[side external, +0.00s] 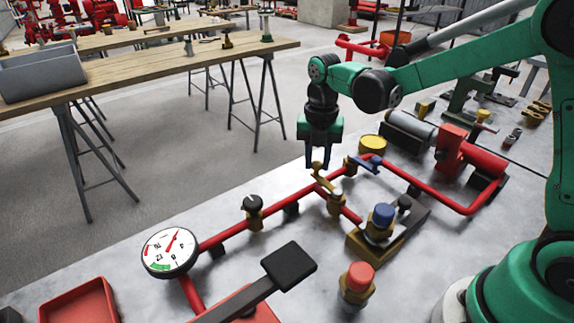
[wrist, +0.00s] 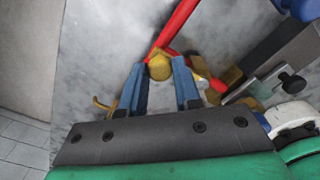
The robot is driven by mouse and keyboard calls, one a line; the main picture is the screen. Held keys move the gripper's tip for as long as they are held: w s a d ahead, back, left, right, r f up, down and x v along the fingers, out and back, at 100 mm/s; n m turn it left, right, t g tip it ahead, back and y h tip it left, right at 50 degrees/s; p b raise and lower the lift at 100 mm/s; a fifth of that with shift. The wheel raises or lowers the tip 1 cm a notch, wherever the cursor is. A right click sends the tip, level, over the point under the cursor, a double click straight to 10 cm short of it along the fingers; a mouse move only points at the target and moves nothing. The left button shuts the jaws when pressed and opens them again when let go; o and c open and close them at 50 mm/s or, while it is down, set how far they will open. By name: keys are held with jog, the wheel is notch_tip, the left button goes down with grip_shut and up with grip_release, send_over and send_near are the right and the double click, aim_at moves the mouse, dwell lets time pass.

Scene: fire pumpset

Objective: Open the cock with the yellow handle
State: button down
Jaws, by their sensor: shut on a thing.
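The cock with the yellow handle (side external: 323,182) sits on the red pipe (side external: 298,198) near the middle of the bench in the side external view. My gripper (side external: 318,164) points down from above, its blue fingers at the upper end of the handle. In the wrist view, a yellow piece (wrist: 160,67) of the cock shows between the tips of my gripper (wrist: 160,76), and the fingers are shut on it with a gap between them. More yellow parts show outside both fingers. The fingers hide part of the handle, so its exact angle is hard to tell.
A cock with a blue handle (side external: 362,164) stands close to the right. A black-knobbed valve (side external: 252,204) and a pressure gauge (side external: 170,251) are to the left. A brass block with a blue cap (side external: 383,214) and a red-capped fitting (side external: 358,282) stand in front.

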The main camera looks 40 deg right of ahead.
aim_at(316, 163)
jog(key=shift+a+n, duration=0.2)
jog(key=shift+n, duration=0.1)
jog(key=c, duration=0.6)
grip_release()
jog(key=shift+r, duration=0.15)
jog(key=shift+r, duration=2.7)
